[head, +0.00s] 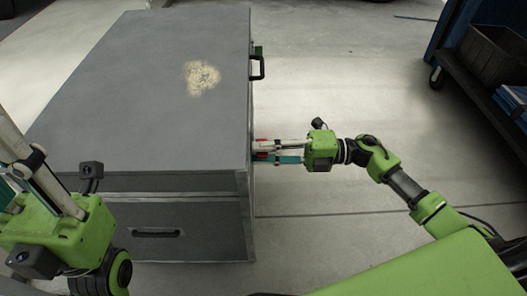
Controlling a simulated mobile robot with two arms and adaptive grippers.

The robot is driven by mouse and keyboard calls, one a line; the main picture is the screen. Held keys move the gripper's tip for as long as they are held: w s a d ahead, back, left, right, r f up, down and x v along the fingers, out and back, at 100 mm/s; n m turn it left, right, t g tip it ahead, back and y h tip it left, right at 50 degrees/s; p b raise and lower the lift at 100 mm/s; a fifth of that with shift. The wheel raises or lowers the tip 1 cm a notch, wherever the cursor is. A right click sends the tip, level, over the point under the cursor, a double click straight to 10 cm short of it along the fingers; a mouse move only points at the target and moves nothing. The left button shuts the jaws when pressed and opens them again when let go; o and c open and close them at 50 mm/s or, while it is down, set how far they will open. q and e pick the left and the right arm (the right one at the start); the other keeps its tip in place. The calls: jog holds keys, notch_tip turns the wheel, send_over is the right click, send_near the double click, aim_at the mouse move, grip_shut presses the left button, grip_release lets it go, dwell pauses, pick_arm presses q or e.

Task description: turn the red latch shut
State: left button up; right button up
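A small red latch (262,155) shows at the right side of a large grey box (140,90). It is partly covered by my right gripper's fingers, so its angle cannot be made out. My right gripper (268,152) reaches in from the right with its fingertips at the box's side, around or against the latch. Its pale and teal fingers lie a little apart; whether they press on the latch is unclear. My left gripper (14,165) is at the left edge, over the box's near left corner, with its fingertips partly cut off by the frame.
A black handle (257,67) sticks out from the box's right side, farther back. Another dark handle (156,233) is on its front face. A blue cart (483,60) with a dark bin stands at the upper right.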

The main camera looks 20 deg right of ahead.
jog(key=v, duration=1.2)
dwell(0.3)
